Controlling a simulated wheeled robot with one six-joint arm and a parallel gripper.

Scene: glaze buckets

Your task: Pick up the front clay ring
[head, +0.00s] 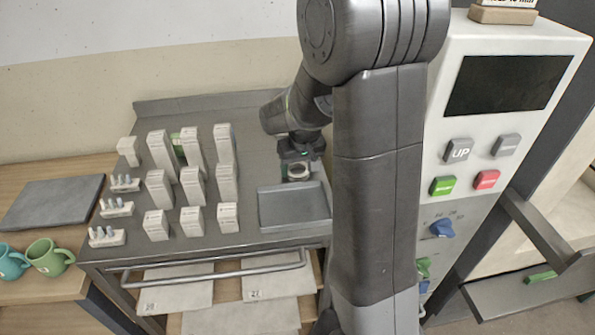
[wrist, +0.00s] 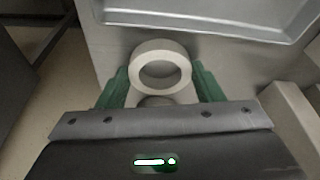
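A cream clay ring (wrist: 160,47) shows in the wrist view at the ends of my gripper's two green fingers. It also shows in the head view (head: 299,178), close under my gripper (head: 297,160), just behind a grey tray. In the wrist view my gripper (wrist: 161,75) has one finger at each side of the ring. The gap between the fingers is about as wide as the ring, and I cannot tell whether they press on it. A pale curved shape (wrist: 155,101) lies between the fingers, partly hidden by my gripper.
The grey tray (head: 294,224) has a bare floor and lies in front of the ring on the metal cart top (head: 251,184). Several white boxes (head: 190,185) stand to the left. A control panel (head: 470,170) rises on the right, beyond my arm.

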